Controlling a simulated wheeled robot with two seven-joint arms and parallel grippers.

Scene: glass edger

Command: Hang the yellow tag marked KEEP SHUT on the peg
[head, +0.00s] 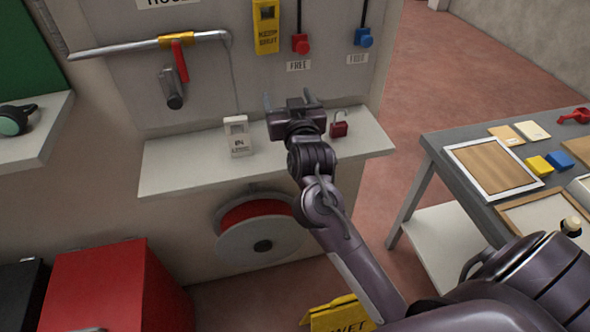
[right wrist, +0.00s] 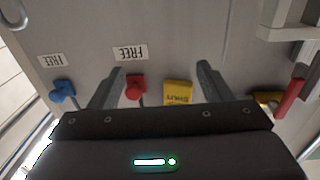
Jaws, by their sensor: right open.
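The yellow tag marked KEEP SHUT (head: 266,28) is upright against the grey panel, near the top edge of the head view. A slot shows near its top; I cannot make out a peg behind it. It also shows in the right wrist view (right wrist: 178,93), upside down, between the fingers in the picture. My right gripper (head: 288,98) is open and empty, above the shelf and below the tag, apart from it. In the right wrist view its two fingers (right wrist: 163,72) are spread wide. My left gripper is not in view.
A shelf (head: 190,160) below holds a white tag-like block (head: 237,137) and a red padlock (head: 339,129). Red (head: 300,43) and blue (head: 364,38) hanging items are right of the tag. A pipe with a red lever (head: 180,62) is left. A table (head: 440,145) stands right.

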